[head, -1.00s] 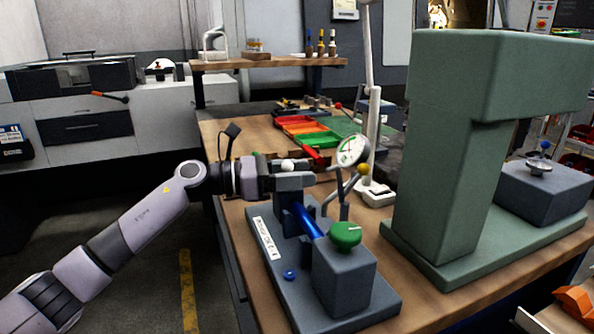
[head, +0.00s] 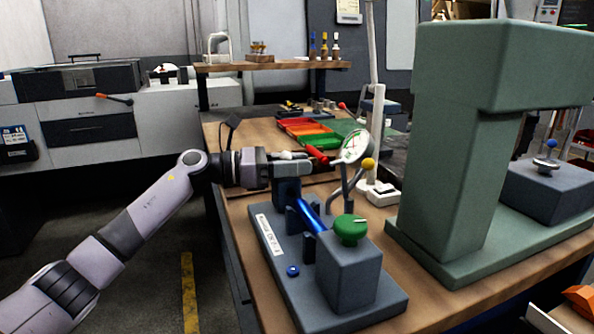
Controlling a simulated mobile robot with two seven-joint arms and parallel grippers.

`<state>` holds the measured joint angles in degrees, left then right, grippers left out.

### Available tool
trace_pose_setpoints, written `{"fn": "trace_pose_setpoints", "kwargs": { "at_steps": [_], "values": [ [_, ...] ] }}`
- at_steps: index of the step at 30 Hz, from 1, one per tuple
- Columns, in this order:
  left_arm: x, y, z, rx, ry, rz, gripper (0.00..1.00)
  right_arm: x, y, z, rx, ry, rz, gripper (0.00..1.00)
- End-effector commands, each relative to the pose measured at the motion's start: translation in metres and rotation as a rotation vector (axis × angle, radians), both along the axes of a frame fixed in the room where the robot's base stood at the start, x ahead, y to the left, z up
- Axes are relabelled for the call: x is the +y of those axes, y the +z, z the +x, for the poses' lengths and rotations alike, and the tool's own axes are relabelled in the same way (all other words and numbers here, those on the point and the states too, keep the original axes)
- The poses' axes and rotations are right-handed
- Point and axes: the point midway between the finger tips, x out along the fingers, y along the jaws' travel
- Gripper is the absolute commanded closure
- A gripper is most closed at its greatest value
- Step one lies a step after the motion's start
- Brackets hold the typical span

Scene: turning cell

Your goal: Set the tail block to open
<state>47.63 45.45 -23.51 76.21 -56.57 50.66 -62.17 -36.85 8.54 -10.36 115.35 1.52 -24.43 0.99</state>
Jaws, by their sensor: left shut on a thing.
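The fixture (head: 275,275) is a grey base plate with a white label, standing on the wooden bench. A near grey block (head: 347,275) carries a green knob (head: 350,229). A far grey block (head: 287,190) stands at the other end, and a blue shaft (head: 310,215) lies between the two. I cannot tell from the label which is the tail block. My left gripper (head: 292,169) comes in from the left at the top of the far block. It is shut on a white-tipped lever (head: 287,155) there; the fingers hide most of it. My right gripper is out of view.
A dial gauge (head: 355,146) on a stand is close to the right of my left gripper. A red handle (head: 316,155) shows just past the fingers. A large green press (head: 450,150) stands at right. Coloured trays (head: 310,132) lie behind.

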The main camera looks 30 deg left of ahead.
Motion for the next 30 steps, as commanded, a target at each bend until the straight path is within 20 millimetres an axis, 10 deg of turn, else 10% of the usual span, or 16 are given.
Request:
{"fn": "trace_pose_setpoints", "kwargs": {
  "at_steps": [6, 7, 9, 20, 30],
  "values": [
    [0.005, 0.003, 0.002, -0.005, 0.017, -0.003, 1.00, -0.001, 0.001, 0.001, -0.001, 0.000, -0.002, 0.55],
    [0.005, 0.003, 0.002, -0.005, 0.018, -0.003, 0.65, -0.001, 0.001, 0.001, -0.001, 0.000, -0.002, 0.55],
    [0.005, 0.003, 0.002, -0.005, 0.017, -0.003, 0.51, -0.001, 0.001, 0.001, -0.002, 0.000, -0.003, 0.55],
    [0.008, 0.001, -0.002, -0.002, 0.012, -0.001, 0.51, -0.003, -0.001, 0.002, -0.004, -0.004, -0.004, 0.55],
    [0.051, 0.000, -0.033, -0.002, 0.016, 0.000, 0.51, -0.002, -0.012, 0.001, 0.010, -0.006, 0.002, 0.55]
  ]
}}
